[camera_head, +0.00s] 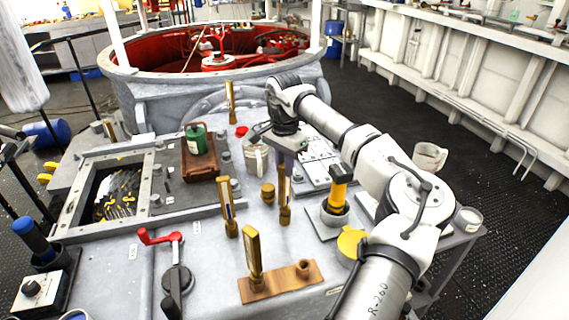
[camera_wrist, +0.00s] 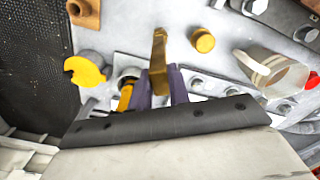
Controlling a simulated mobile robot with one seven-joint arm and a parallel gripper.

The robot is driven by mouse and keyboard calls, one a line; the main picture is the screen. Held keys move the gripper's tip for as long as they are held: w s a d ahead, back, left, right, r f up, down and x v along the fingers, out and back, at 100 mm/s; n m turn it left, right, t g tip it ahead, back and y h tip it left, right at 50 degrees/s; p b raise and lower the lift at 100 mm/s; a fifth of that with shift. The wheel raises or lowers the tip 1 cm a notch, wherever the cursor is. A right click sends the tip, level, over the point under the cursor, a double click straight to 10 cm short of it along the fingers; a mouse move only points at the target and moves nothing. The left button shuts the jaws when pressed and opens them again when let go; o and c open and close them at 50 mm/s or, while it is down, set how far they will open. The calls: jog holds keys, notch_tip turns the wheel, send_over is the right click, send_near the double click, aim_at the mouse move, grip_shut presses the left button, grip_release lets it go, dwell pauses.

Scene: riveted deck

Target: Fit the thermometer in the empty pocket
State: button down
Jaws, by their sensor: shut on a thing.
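My gripper (camera_head: 286,160) is shut on the upper part of a brass thermometer (camera_head: 285,205), which hangs upright over the grey deck. In the wrist view the purple fingers (camera_wrist: 161,88) close on both sides of the thermometer (camera_wrist: 158,62). I cannot tell whether its foot touches the deck. A wooden block (camera_head: 278,286) lies in front, nearer the camera. A brass thermometer (camera_head: 252,256) stands in its left end. A round collar (camera_head: 304,268), seemingly the empty pocket, is at its right end. A corner of the block (camera_wrist: 88,14) shows in the wrist view.
Other brass thermometers stand at the left (camera_head: 228,208) and at the back (camera_head: 230,100). A small brass knob (camera_head: 267,192) is close left of the held thermometer. A yellow-black torch (camera_head: 338,188), a yellow disc (camera_head: 351,242) and a mug (camera_head: 256,160) stand around.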

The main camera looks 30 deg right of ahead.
jog(key=shift+f, duration=0.2)
jog(key=c, duration=1.3)
grip_release()
jog(key=shift+o, duration=0.2)
notch_tip(320, 180, up, 14)
jog(key=b, duration=0.1)
jog(key=shift+b, duration=0.35)
jog(key=shift+f, duration=0.15)
